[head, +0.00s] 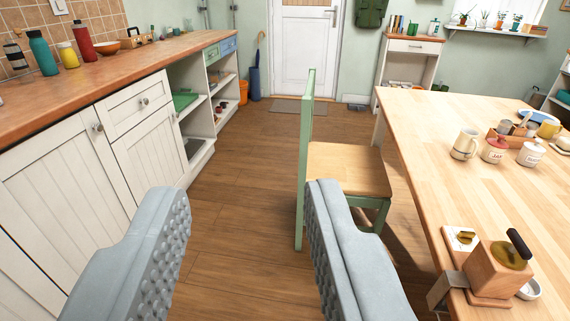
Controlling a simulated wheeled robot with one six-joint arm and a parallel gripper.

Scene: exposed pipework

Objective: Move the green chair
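The green chair (346,170) stands upright on the wooden floor at centre right, with a light wood seat and green frame. Its tall green back (306,150) is seen nearly edge-on, facing the aisle on the left. Its seat side points right, toward the wooden table (455,150), and its right part is close to the table's edge. My gripper (248,210) is open and empty, its two grey padded fingers wide apart in the foreground. The right finger overlaps the chair's lower front in the picture and hides part of it. I cannot tell whether they touch.
White cabinets with a wooden counter (130,65) line the left side. A white door (304,50) and a mat (299,106) are at the back. A coffee grinder (497,268) sits by the table's near edge; mugs and jars stand farther along. The aisle floor (240,170) is clear.

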